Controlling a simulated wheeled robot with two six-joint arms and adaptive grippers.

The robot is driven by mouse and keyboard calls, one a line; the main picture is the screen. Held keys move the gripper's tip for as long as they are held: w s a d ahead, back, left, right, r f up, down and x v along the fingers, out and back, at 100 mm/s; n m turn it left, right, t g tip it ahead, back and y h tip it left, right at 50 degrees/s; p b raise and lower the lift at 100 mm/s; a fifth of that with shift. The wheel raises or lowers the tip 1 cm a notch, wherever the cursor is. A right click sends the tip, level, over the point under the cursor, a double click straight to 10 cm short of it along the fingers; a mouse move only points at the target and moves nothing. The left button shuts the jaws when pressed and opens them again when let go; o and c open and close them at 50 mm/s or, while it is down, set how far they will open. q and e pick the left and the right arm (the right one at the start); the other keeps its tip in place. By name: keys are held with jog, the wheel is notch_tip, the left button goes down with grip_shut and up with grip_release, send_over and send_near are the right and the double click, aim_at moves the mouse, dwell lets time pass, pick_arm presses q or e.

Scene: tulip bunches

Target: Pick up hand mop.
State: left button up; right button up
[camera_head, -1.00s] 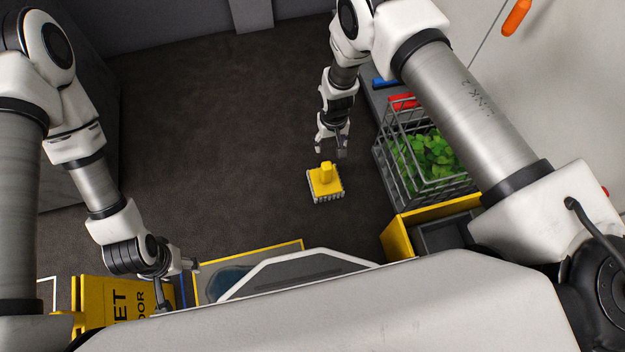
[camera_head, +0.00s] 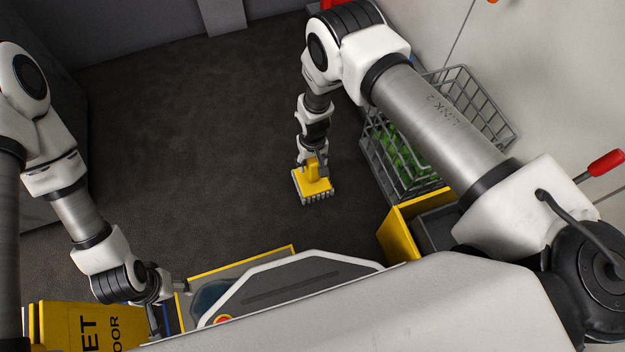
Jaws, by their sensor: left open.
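The hand mop (camera_head: 312,188) is a yellow block with a grey-white fringe and a short upright yellow handle. It is on or just over the dark floor near the middle of the head view. My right gripper (camera_head: 316,158) is at the top of the mop's handle, with a finger beside it. The picture is too small to tell whether the fingers are closed on the handle. My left gripper (camera_head: 170,303) is open and empty at the lower left, near the yellow wet-floor sign (camera_head: 75,328).
A grey wire basket (camera_head: 480,108) with green leaves stands right of my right arm. A yellow-sided bin (camera_head: 400,232) is below it. A yellow-edged tray (camera_head: 240,262) lies in front of my base. Dark floor left of the mop is clear.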

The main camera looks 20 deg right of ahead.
grip_shut()
